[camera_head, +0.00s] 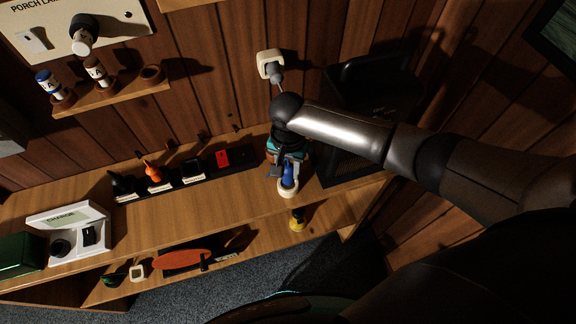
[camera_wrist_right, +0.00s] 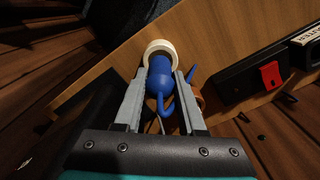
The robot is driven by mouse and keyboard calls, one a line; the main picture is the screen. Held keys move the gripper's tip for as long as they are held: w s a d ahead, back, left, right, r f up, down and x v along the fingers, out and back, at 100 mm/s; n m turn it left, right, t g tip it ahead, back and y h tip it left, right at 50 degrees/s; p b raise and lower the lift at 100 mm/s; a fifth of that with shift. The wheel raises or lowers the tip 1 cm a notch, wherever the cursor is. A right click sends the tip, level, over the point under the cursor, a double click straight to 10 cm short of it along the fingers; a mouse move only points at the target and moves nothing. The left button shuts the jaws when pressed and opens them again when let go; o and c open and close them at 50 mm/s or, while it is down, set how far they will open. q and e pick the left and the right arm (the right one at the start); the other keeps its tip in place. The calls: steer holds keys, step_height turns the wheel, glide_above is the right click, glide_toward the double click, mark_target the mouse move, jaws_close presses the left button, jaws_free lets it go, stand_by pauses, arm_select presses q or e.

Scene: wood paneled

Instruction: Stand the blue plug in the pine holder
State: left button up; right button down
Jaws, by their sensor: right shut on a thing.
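The blue plug (camera_head: 287,174) is between the fingers of my right gripper (camera_head: 284,165), over the right part of the wooden counter. In the right wrist view the fingers of the gripper (camera_wrist_right: 160,78) are closed on the blue plug (camera_wrist_right: 160,88), which has a thin curved blue tail. A pale cream ring (camera_wrist_right: 160,46) sits at the plug's far end; it also shows in the head view (camera_head: 289,190). I cannot tell whether this ring is the pine holder or part of the plug. An orange-brown thing (camera_wrist_right: 196,98) is partly hidden behind the right finger. My left gripper is not in view.
A dark rack (camera_head: 190,178) with several labelled small items stands along the counter's back. A black box-like thing (camera_head: 350,165) is close on the right. A white case (camera_head: 68,230) stands far left. A lower shelf holds an orange board (camera_head: 183,259). The counter's middle is clear.

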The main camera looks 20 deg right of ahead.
mark_target(288, 178)
steer(key=shift+p, duration=0.85)
stand_by(0.9)
steer(key=shift+f+b, duration=1.25)
steer(key=shift+f, duration=0.95)
steer(key=shift+c, duration=2.1)
jaws_free()
step_height(288, 178, up, 15)
steer(key=p, duration=0.1)
steer(key=shift+r+p, duration=0.2)
steer(key=shift+p, duration=0.15)
